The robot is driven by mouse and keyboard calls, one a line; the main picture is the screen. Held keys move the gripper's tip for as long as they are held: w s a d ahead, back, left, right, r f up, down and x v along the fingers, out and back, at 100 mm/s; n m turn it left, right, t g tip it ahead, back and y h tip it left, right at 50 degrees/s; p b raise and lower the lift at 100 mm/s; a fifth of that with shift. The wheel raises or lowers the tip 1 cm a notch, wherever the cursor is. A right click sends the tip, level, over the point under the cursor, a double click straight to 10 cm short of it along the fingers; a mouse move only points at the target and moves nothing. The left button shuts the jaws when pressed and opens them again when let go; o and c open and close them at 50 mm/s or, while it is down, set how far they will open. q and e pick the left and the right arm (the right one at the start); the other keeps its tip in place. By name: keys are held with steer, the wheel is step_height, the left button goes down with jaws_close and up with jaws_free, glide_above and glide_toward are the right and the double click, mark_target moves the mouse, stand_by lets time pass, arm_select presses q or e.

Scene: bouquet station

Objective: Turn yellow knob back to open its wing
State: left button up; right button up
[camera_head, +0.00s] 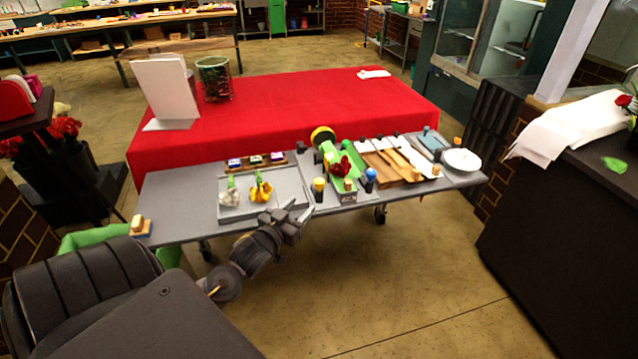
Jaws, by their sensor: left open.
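A small yellow knob (319,184) on a dark stem stands at the front edge of the grey table, left of a holder (344,195) with a dark red flower (341,167) in it. Green panels (333,155) rise behind that flower; I cannot tell which is the yellow knob's wing, or how far it is turned. A blue-topped knob (370,175) stands right of the holder. My left gripper (299,208) is open and empty at the table's front edge, left of and a little nearer than the yellow knob, apart from it. My right gripper is out of view.
A grey tray (285,207) with a white and a yellow flower lies left of the knob. A wooden board (398,170) with tools and a white bowl (461,161) lie to the right. A red-covered table (290,105) stands behind. The floor in front is clear.

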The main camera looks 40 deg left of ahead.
mark_target(317, 182)
arm_select(q)
steer(key=shift+t, duration=0.3)
steer(key=w, duration=0.3)
steer(key=w+a+r+p, duration=0.1)
steer(key=w, duration=0.5)
steer(key=shift+w+a+r+p, duration=0.25)
steer(key=shift+a+r+p, duration=0.05)
steer(key=shift+r+p, duration=0.1)
steer(key=shift+w+a+f, duration=0.1)
steer(key=shift+w, duration=0.65)
steer(key=c, duration=0.9)
steer(key=shift+c, duration=0.2)
